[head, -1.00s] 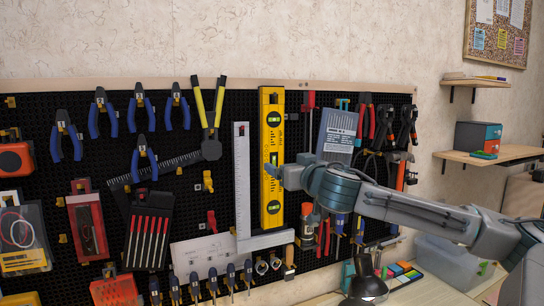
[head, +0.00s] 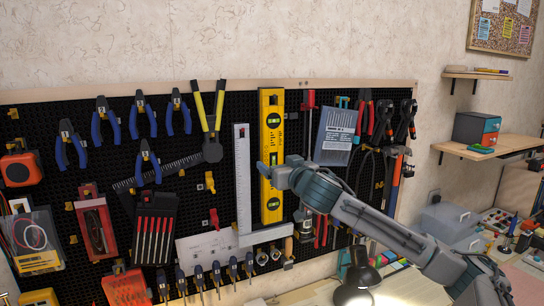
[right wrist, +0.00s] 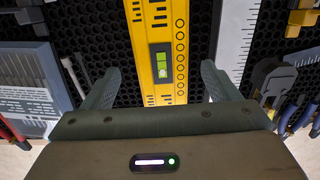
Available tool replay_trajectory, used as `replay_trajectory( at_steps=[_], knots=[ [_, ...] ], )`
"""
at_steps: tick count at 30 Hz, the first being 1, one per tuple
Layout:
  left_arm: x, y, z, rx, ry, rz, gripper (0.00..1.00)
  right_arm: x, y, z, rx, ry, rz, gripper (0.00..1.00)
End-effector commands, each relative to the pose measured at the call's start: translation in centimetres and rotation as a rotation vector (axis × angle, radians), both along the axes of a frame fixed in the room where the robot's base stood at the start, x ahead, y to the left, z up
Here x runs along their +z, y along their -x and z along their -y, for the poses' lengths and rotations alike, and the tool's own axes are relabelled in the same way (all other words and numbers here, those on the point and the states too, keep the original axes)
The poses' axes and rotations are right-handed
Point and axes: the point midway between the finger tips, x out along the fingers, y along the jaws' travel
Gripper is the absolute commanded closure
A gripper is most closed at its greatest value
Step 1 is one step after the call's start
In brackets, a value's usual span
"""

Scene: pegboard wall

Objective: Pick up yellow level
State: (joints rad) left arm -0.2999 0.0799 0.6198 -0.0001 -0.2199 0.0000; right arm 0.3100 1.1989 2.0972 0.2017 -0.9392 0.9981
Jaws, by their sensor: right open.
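The yellow level (head: 271,205) hangs upright on the black pegboard, with green vials along it. In the right wrist view the level (right wrist: 160,25) runs between the fingers. My right gripper (head: 266,168) is in front of the level's middle in the head view and hides a part of it. In the right wrist view the gripper (right wrist: 160,72) is open, with one finger on each side of the level and dark board showing between each finger and the level. I cannot tell how far the fingertips are from the board. My left gripper is not in view.
A metal square (head: 242,180) hangs close to the left of the level, its short arm passing below it. A red-handled screwdriver (head: 310,110) and a grey case (head: 337,132) hang to the right. A lit lamp (head: 358,278) stands below my right arm.

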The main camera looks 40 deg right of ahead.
Motion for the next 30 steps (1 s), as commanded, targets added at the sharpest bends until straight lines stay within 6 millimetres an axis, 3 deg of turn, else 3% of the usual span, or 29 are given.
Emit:
replay_trajectory(
  at_steps=[9,21,23,30],
  knots=[
    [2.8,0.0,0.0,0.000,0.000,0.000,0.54,0.1,-2.7,0.6,-0.001,-0.004,0.002,0.18],
    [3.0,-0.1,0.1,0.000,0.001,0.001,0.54,-0.2,-3.4,0.9,-0.001,0.001,0.001,0.18],
    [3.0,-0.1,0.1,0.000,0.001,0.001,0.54,-0.2,-3.4,0.9,-0.001,0.001,0.001,0.26],
    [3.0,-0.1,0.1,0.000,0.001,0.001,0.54,-0.2,-3.4,0.9,-0.001,0.001,0.000,0.73]
  ],
)
